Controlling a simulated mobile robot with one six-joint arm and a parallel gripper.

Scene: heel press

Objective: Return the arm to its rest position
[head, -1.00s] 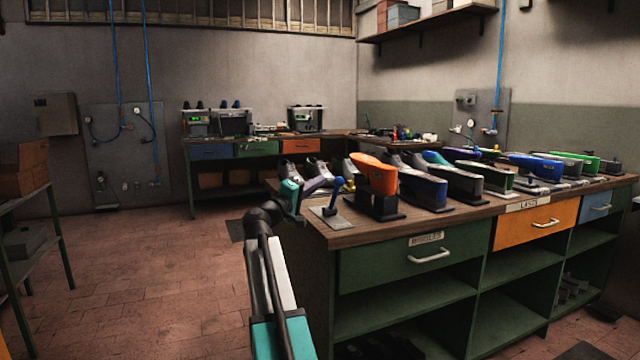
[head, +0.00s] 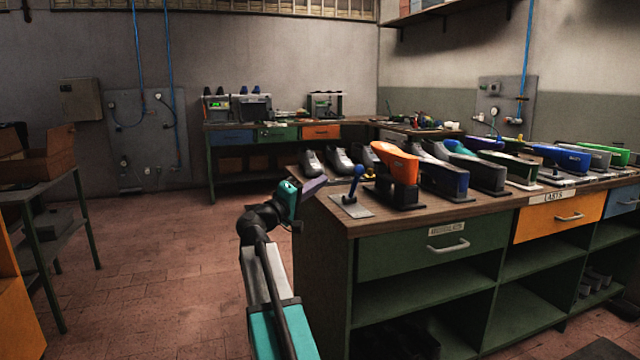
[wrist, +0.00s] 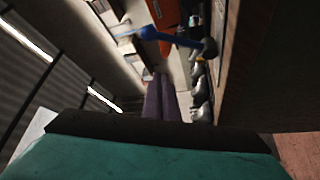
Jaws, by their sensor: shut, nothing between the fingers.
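My arm rises from the bottom of the head view, left of the workbench. My gripper (head: 320,182) has purple fingers and a teal wrist body. It is at about the height of the bench top, in front of the bench's left end in the picture. The wrist view shows the purple fingers (wrist: 160,85) together and empty. The blue-handled lever (head: 355,183) stands on a grey plate near the bench's left corner, just right of the fingers and apart from them in the picture. The lever also shows in the wrist view (wrist: 170,38).
The workbench (head: 335,214) carries an orange press (head: 397,165), several shoe lasts and other coloured presses. A green-legged table (head: 68,185) with a cardboard box stands at the left. Open brick floor (head: 160,285) lies between them.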

